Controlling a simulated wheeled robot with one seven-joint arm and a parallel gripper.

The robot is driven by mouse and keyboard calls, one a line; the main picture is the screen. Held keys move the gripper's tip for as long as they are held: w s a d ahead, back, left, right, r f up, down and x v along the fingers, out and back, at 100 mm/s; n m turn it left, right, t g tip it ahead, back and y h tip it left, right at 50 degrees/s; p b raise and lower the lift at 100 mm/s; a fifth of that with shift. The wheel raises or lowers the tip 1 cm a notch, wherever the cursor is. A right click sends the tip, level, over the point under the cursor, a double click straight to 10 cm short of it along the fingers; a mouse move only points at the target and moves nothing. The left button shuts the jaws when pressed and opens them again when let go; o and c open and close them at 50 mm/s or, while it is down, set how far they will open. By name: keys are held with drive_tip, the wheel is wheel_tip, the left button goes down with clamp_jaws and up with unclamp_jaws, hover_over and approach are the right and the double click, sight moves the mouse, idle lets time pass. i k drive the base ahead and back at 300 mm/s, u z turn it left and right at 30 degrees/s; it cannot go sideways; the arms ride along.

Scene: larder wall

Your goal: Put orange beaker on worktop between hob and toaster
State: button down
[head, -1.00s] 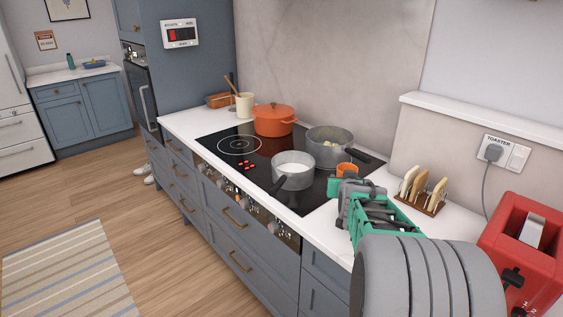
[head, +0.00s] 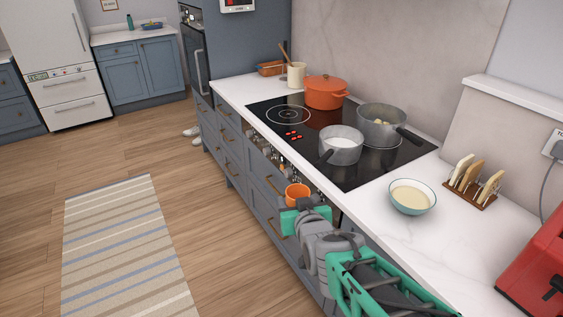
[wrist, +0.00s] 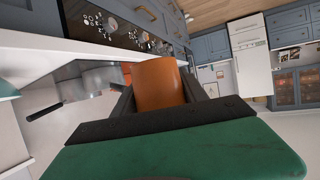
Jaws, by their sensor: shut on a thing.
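My gripper (head: 297,205) is shut on the orange beaker (head: 297,192) and holds it in front of the counter's front edge, over the drawer fronts. The beaker also shows between the fingers in the wrist view (wrist: 160,82). The black hob (head: 350,145) is set in the white worktop (head: 400,235). The red toaster (head: 540,265) stands at the right edge of the head view. A bowl (head: 411,197) with pale contents and a toast rack (head: 473,184) with several slices stand on the worktop between hob and toaster.
Bare worktop shows around the bowl and in front of the toaster. A striped rug (head: 125,245) lies on the floor.

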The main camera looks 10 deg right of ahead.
sight(446, 252)
drive_tip(key=u, duration=1.9)
drive_tip(key=i, duration=1.5)
drive_tip(key=z, duration=3.75)
drive_tip(key=i, duration=0.5)
drive_tip(key=u, duration=0.05)
